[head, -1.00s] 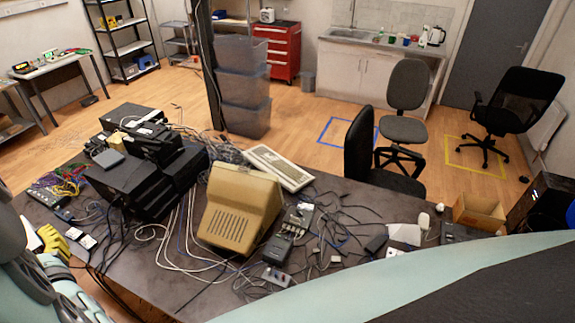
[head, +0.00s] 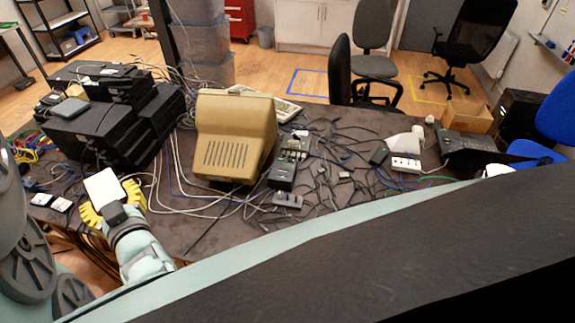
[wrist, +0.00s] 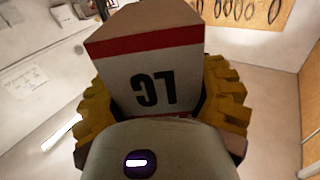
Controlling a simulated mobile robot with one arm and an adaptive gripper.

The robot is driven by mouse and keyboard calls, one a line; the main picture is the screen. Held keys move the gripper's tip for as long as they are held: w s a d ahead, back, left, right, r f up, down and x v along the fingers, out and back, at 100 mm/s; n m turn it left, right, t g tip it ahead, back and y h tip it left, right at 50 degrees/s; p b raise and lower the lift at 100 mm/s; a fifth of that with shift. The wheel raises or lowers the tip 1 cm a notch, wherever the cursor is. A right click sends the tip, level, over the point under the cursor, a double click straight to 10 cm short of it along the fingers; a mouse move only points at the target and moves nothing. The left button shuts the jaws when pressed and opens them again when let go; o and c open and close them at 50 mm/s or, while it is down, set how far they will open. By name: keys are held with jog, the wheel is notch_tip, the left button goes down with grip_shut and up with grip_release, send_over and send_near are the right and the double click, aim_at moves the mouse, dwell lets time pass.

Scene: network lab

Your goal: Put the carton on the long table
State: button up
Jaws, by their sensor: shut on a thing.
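The table carries black equipment boxes (head: 95,125), a beige monitor (head: 235,140), power strips (head: 288,199) and many loose cables. An open cardboard box (head: 468,118) stands at its right end. A small bare patch lies near the front edge. Chairs (head: 365,65) stand behind.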

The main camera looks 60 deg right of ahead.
jog(key=s+d+f+m+g+h+b, duration=0.25)
jog(key=s+d+f+b, duration=0.5)
jog(key=f+b, duration=0.5)
jog(key=s+d+f+m+g+h+b, duration=0.15)
jog(key=s+d+f+h+b, duration=0.4)
jog(key=f+b, duration=0.75)
jog(key=s+d+f+m+g+h+b, duration=0.1)
jog(key=s+d+f+m+b, duration=0.2)
jog(key=s+d+f+b, duration=0.7)
jog(key=w+f, duration=0.1)
jog(key=w, duration=0.5)
jog(key=w+a+f, duration=0.1)
jog(key=w+f, duration=0.1)
jog(key=w, duration=0.4)
jog(key=w+a+f, duration=0.1)
jog(key=w, duration=0.5)
jog(key=shift+w+a+f+b, duration=0.1)
jog(key=shift+w+f+b, duration=0.2)
jog(key=shift+f, duration=0.1)
jog(key=shift+w+f, duration=0.2)
jog(key=shift+f, duration=0.3)
jog(key=shift+s+f+n, duration=0.1)
jog(key=shift+f+n, duration=0.2)
jog(key=shift+f, duration=0.95)
jog(key=shift+f, duration=0.15)
jog(key=o, duration=1.4)
